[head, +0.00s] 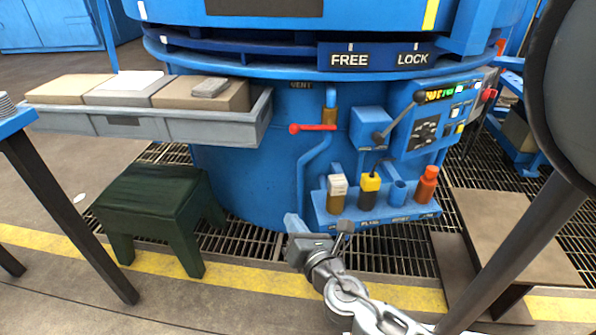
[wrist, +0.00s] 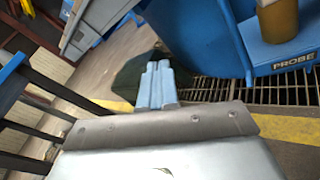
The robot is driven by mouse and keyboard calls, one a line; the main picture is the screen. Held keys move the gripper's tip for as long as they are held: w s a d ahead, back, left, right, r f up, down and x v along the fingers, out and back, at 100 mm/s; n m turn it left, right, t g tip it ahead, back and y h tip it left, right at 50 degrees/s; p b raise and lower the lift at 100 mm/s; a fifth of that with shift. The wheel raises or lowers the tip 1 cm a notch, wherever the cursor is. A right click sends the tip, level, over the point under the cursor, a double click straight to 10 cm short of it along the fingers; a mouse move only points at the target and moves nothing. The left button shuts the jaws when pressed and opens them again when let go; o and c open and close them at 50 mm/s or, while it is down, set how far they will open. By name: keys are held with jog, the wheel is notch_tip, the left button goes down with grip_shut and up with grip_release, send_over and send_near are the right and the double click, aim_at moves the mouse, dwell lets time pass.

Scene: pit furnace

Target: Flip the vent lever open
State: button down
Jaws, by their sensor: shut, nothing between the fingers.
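The vent lever (head: 313,127) is a red bar with a round knob at its left end. It lies level across a blue pipe on the front of the blue furnace (head: 240,160), below a dark VENT label (head: 300,85). My gripper (head: 291,220) is low in front of the furnace, well below the lever and apart from it. Its pale blue fingers (wrist: 158,68) are together and empty in the wrist view. The lever does not show in the wrist view.
A grey shelf (head: 190,127) with boxes juts out left of the lever. A dark green stool (head: 155,205) stands below it. A grey-knobbed lever (head: 400,115), a control panel (head: 425,130) and a blue tool rack (head: 375,217) are to the right. Open space lies before the furnace.

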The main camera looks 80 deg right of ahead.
jog(key=d+n+g+h+b, duration=0.3)
jog(key=d+n+h+b, duration=0.3)
jog(key=d, duration=0.6)
jog(key=shift+f+g+h, duration=0.4)
jog(key=shift+f+h, duration=0.05)
jog(key=shift+h, duration=0.05)
jog(key=shift+s+d, duration=0.1)
jog(key=shift+d, duration=0.05)
jog(key=w+a+r+x, duration=0.1)
jog(key=r+x, duration=0.1)
jog(key=x, duration=1)
jog(key=shift+d+r+p, duration=0.3)
jog(key=shift+w+r, duration=0.1)
jog(key=shift+r, duration=0.05)
jog(key=shift+r+m, duration=0.2)
jog(key=shift+m, duration=0.2)
